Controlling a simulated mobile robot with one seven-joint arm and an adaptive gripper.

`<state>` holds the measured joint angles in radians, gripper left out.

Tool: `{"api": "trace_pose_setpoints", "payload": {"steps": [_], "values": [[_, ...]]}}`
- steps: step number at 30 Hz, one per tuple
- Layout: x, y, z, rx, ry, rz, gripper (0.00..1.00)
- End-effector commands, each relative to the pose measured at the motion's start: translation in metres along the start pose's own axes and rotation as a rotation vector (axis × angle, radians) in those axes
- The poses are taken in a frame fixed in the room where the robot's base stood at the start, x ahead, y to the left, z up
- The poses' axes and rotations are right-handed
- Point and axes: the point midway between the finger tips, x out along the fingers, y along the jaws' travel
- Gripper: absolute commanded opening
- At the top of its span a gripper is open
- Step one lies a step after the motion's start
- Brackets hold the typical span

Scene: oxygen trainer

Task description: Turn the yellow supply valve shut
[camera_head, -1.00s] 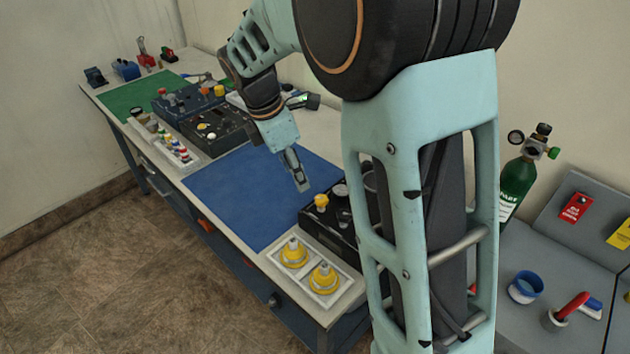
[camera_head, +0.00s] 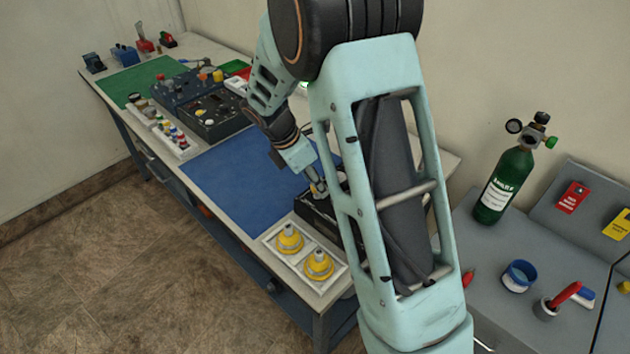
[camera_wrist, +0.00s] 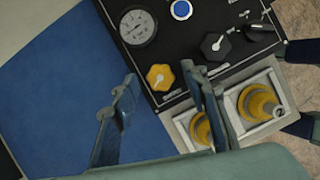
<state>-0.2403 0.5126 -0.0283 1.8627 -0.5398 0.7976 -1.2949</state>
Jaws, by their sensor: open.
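In the head view my fingers and arm hide most of the knob and panel.
A round gauge (camera_wrist: 138,26), a black knob (camera_wrist: 214,46) and a blue button (camera_wrist: 181,9) share the panel. Two yellow fittings (camera_head: 289,239) stand in a white tray (camera_head: 328,289) beside it. The blue mat (camera_head: 235,195) is clear. A green cylinder (camera_head: 505,183) stands right.

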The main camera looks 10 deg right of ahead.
Motion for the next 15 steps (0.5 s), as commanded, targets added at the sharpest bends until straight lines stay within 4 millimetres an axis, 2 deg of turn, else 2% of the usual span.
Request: {"api": "trace_pose_setpoints", "payload": {"steps": [11,15], "values": [[0.0058,0.0000,-0.0001,0.001,0.000,0.001,0.40],[0.0056,0.0001,0.0000,0.001,0.000,0.001,0.25]]}}
